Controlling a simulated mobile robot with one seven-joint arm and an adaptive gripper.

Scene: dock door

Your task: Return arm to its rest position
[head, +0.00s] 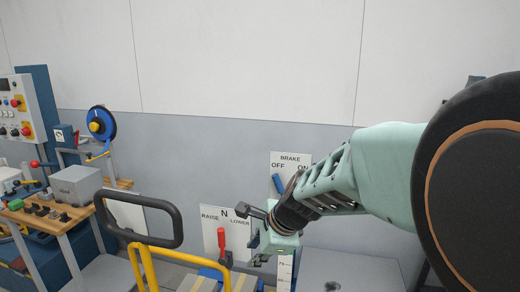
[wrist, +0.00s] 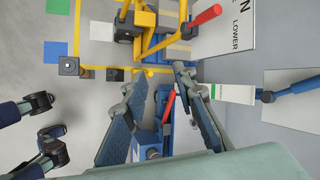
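My gripper (head: 252,236) is at the end of my arm, which reaches in from the right of the head view, in front of the grey lower wall. In the wrist view my gripper (wrist: 158,85) has its two fingers well apart. A thin red lever (wrist: 169,106) on blue parts shows between and beyond the fingers; no contact is visible. Nothing is seen held. My arm is stretched out toward the control signs, and its large near joint covers the right side of the head view.
A red-handled lever (head: 221,238) stands at the RAISE/LOWER sign (head: 210,218). A blue brake lever (head: 277,184) is by the BRAKE sign (head: 291,158). A yellow frame (head: 146,268), a black handle loop (head: 140,243) and a workbench (head: 62,228) are left. The upper wall is bare.

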